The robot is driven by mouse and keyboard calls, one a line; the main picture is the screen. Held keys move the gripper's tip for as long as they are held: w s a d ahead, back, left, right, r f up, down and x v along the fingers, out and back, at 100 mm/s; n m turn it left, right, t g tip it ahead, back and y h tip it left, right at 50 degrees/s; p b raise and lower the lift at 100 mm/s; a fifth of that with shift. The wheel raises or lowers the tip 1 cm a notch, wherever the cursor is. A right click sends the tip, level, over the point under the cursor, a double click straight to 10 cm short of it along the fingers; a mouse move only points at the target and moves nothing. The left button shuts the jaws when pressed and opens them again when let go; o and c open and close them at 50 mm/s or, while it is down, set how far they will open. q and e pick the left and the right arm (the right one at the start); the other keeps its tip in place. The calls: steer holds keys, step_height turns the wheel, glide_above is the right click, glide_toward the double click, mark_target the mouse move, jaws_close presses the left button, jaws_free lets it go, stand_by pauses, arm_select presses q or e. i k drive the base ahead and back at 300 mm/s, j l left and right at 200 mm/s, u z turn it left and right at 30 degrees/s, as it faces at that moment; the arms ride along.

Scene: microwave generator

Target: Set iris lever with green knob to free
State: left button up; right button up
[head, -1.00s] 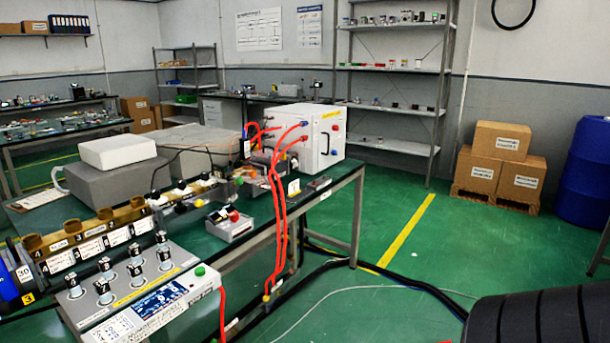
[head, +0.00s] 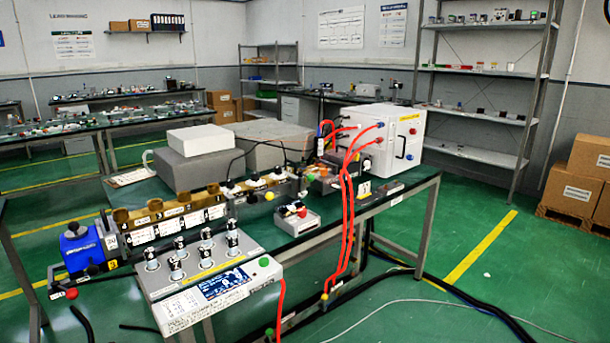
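The brass waveguide assembly (head: 172,209) lies along the bench, with numbered white labels on its side and small knobs towards its right end. I cannot make out an iris lever for certain. A round green knob or button (head: 264,261) is on the right end of the grey control box (head: 218,289). A second small green knob (head: 270,333) shows at the bottom edge, and what it is fixed to is unclear. A yellow knob (head: 269,196) and a red knob (head: 72,293) also show. Neither of my grippers is in view.
A blue unit (head: 82,250) stands at the assembly's left end. Red cables (head: 347,225) run from the white cabinet (head: 376,142) down past the bench front. A black cable (head: 470,303) lies on the floor.

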mark_target(310, 177)
steer(key=i+u, duration=0.2)
steer(key=u, duration=0.25)
steer(key=i+l+u, duration=0.2)
steer(key=u, duration=0.25)
